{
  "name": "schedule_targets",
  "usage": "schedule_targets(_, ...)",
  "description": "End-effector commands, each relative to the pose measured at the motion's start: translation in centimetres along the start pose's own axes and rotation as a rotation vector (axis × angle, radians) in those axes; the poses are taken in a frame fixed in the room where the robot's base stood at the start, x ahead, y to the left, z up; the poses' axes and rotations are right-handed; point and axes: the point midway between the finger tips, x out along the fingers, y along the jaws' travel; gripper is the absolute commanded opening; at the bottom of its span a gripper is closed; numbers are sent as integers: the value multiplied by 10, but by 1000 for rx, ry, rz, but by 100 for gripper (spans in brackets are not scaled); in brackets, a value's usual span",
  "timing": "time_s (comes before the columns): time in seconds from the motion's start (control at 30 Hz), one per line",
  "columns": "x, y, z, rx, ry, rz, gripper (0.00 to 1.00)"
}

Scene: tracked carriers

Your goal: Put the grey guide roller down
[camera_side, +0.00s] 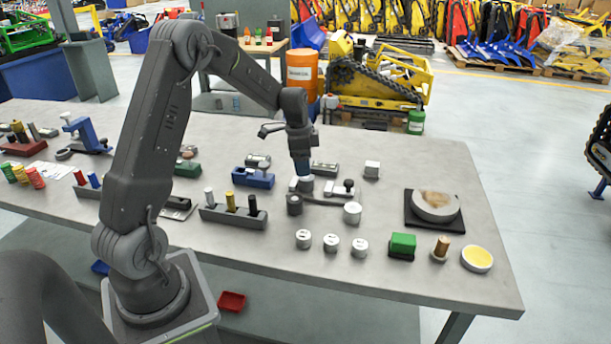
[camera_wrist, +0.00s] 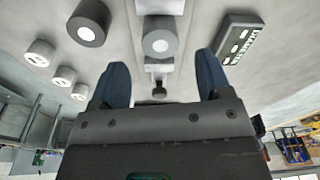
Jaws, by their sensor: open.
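My gripper (camera_side: 303,172) points down over the left end of a grey carrier (camera_side: 325,200) on the table. Its blue fingers are apart in the wrist view (camera_wrist: 160,62). A light grey roller (camera_wrist: 160,42) with a pale centre stands upright on the carrier, in line with the gap between the fingers. In the side view this roller (camera_side: 306,186) shows just under the fingertips. I take it for the grey guide roller. I cannot tell whether the fingers touch it. A darker roller (camera_side: 294,204) stands beside the carrier; it also shows in the wrist view (camera_wrist: 88,22).
Several white cylinders (camera_side: 331,243) stand in front. A pale cylinder (camera_side: 352,212) is close to the carrier's right end. A lettered tray (camera_wrist: 240,38) and blue fixture (camera_side: 253,178) are nearby. A green block (camera_side: 402,245) and round disc (camera_side: 435,205) stand right. Bare table (camera_side: 410,170) lies behind.

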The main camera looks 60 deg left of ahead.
Motion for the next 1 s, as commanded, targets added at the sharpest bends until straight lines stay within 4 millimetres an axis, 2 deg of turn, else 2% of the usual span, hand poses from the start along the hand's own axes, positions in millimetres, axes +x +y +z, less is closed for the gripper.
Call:
schedule_targets(0.03, -13, -1, 0, 0, 2, -4, 71)
schedule_targets(0.13, -31, -1, 0, 0, 2, -5, 71)
schedule_targets(0.37, -57, 0, 0, -1, 1, -1, 71)
schedule_targets(0.47, -67, 7, -4, -9, 3, -9, 71)
schedule_targets(0.53, -79, 22, -10, -28, 9, -26, 71)
schedule_targets(0.67, -113, 73, -24, -99, 33, -78, 71)
schedule_targets(0.77, -138, 124, -29, -175, 69, -120, 71)
schedule_targets(0.9, -162, 193, -21, -282, 137, -165, 71)
schedule_targets(1.0, -171, 237, -8, -359, 197, -186, 71)
